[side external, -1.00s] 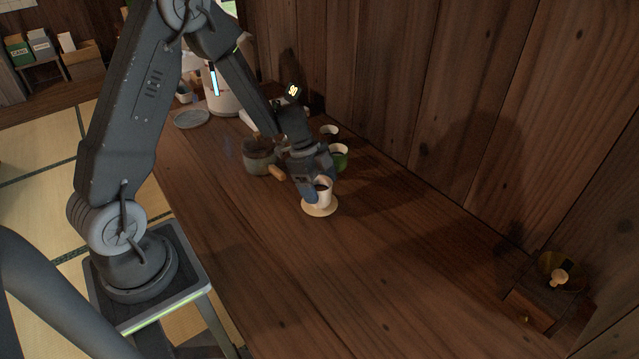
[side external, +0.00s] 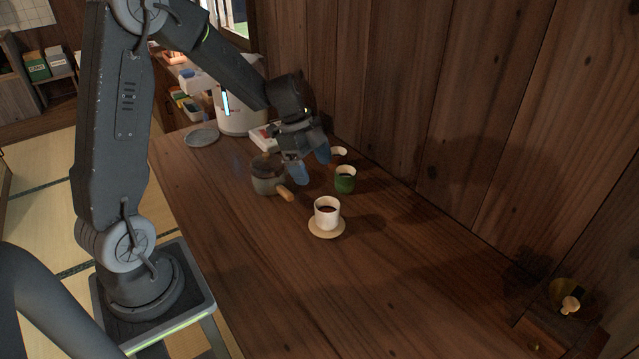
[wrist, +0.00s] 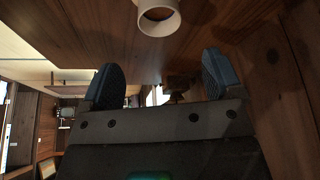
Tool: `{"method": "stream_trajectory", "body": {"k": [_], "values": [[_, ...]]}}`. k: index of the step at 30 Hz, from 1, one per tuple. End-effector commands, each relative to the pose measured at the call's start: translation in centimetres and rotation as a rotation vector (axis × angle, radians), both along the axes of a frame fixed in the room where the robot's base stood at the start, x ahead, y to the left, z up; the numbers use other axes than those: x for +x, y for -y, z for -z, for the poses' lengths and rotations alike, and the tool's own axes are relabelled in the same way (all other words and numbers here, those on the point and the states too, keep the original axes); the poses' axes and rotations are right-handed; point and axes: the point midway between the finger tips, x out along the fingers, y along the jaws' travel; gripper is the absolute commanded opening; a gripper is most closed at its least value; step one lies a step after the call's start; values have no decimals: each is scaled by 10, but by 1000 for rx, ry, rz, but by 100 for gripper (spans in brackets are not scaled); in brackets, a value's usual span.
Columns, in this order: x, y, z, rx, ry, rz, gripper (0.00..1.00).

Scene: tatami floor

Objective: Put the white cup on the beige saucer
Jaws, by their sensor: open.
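The white cup (side external: 327,212) stands upright on the beige saucer (side external: 327,231), with dark contents inside it. In the wrist view a pale round cup (wrist: 158,17) shows at the top edge, beyond the fingers; which cup it is I cannot tell for sure. My gripper (side external: 309,172) is open and empty, raised above the table behind the white cup and apart from it. Its two blue fingers are spread wide in the wrist view (wrist: 163,82).
A green cup (side external: 345,180) and another white cup (side external: 338,152) stand near the wall. A grey plate (side external: 201,136) lies at the far left.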

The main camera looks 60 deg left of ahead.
Motion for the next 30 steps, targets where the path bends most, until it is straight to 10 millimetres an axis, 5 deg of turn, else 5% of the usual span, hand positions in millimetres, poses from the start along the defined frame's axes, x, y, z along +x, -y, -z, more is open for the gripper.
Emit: {"method": "stream_trajectory", "body": {"k": [5,11,21,30], "values": [[-4,-2,-15,3,-3,-8,86],[-26,29,-55,50,-30,-161,86],[-120,93,-126,87,-3,-716,86],[-182,109,-141,-25,78,-1106,86]]}}
